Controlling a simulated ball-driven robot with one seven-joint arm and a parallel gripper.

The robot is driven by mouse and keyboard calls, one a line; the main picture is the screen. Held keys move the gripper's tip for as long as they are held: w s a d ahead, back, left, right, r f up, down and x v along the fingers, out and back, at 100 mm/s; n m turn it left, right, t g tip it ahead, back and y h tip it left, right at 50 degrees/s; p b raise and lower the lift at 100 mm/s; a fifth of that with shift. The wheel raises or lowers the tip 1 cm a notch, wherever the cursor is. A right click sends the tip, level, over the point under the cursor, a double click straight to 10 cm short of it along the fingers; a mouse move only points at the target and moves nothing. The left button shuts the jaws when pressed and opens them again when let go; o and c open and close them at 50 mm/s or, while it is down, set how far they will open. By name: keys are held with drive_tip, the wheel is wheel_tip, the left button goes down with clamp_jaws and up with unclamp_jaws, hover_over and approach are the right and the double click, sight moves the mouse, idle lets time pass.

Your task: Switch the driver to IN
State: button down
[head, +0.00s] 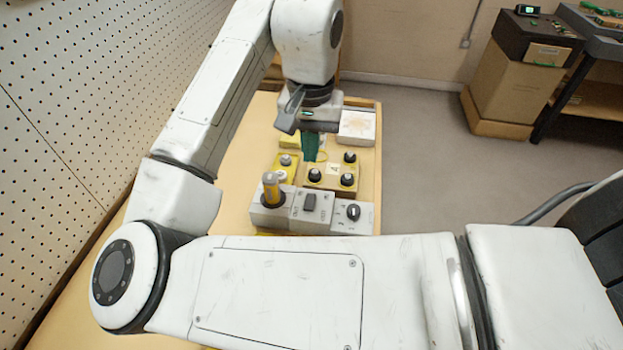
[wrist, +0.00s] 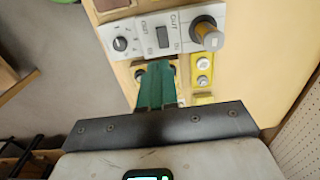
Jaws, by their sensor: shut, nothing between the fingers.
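A row of grey control boxes sits on the bench. In the wrist view the lever (wrist: 207,34) is at the right, the rocker (wrist: 163,37) in the middle and the knob (wrist: 120,44) at the left. Small lettering beside them is hard to read, and I cannot tell which one is the driver. My gripper (head: 310,157) has green fingers, pressed together and empty, above the boxes behind the grey row. The fingers (wrist: 158,70) point towards the row, apart from the lever.
A yellow box with a knob (head: 286,161) and a wooden box with several black knobs (head: 333,177) stand behind the grey row. A white-topped box (head: 357,127) is farther back. A pegboard wall (head: 80,90) rises at the left. Open floor (head: 430,150) lies to the right.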

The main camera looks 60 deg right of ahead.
sight(311, 205)
wheel_tip(311, 205, down, 14)
drive_tip(key=shift+r+b, duration=0.2)
drive_tip(key=shift+b, duration=0.6)
